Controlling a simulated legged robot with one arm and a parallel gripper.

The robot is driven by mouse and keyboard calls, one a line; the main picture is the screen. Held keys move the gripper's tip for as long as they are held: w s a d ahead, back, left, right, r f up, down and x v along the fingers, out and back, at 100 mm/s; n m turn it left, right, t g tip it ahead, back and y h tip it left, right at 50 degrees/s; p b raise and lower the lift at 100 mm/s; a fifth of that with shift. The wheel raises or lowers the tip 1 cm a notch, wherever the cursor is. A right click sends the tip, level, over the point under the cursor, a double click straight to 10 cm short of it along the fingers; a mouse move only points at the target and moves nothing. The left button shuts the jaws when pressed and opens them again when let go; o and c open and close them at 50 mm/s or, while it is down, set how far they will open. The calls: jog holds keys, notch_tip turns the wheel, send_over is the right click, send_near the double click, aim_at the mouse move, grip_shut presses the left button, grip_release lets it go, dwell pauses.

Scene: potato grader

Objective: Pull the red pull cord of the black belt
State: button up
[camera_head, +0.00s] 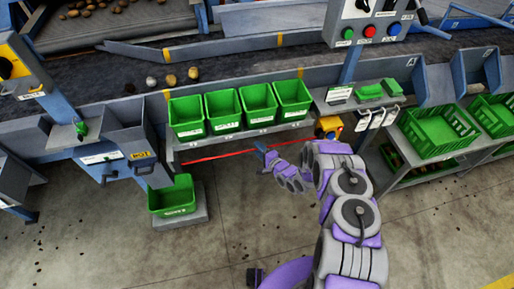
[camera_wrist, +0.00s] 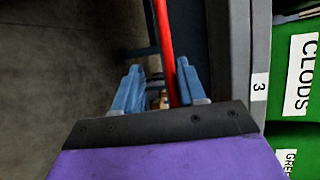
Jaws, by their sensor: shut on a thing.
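The red pull cord (camera_head: 215,156) runs taut below the shelf of green bins, towards a yellow switch box (camera_head: 328,126) at its right. The black belt (camera_head: 225,65) lies behind the bins. My gripper (camera_head: 262,148) is at the cord, left of the yellow box. In the wrist view the cord (camera_wrist: 165,35) passes down between the blue fingers of my gripper (camera_wrist: 158,88), close to the right finger. My gripper is shut on the cord. The exact contact is partly hidden by the gripper's dark front edge.
Several green bins (camera_head: 223,109) stand on the shelf just above the cord. A green crate (camera_head: 172,196) sits on a low platform at the left. A control box with coloured buttons (camera_head: 370,30) stands above. Green crates (camera_head: 440,130) fill a rack at the right. The floor in front is open.

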jog(key=p+v, duration=0.2)
jog(key=v, duration=1.3)
jog(key=shift+s+d, duration=0.2)
jog(key=shift+w, duration=0.1)
jog(key=w+d+r+n+g+h, duration=0.45)
jog(key=w+d+r+h, duration=0.2)
jog(key=d, duration=0.35)
jog(key=s+d+r+n+g+h, duration=0.1)
jog(key=s+d+r+h, duration=0.2)
jog(key=r, duration=0.5)
jog(key=s+d+r+n+g+h, duration=0.15)
jog(key=d+r, duration=0.25)
jog(key=r, duration=0.5)
jog(key=s+a+r+g+h, duration=0.1)
jog(key=s+r+g, duration=0.2)
jog(key=s+r, duration=1.05)
jog(key=s+a+r+n+g, duration=0.1)
jog(key=s+a+r, duration=0.1)
jog(key=s, duration=0.7)
jog(key=s+a+r+n+g+y, duration=0.1)
jog(key=s+a, duration=0.3)
jog(key=s, duration=0.5)
jog(key=s+a+r+n+g+y, duration=0.1)
jog(key=s+a+r+n+g, duration=0.1)
jog(key=s, duration=0.7)
jog(key=shift+a+r, duration=0.9)
jog(key=shift+a, duration=0.1)
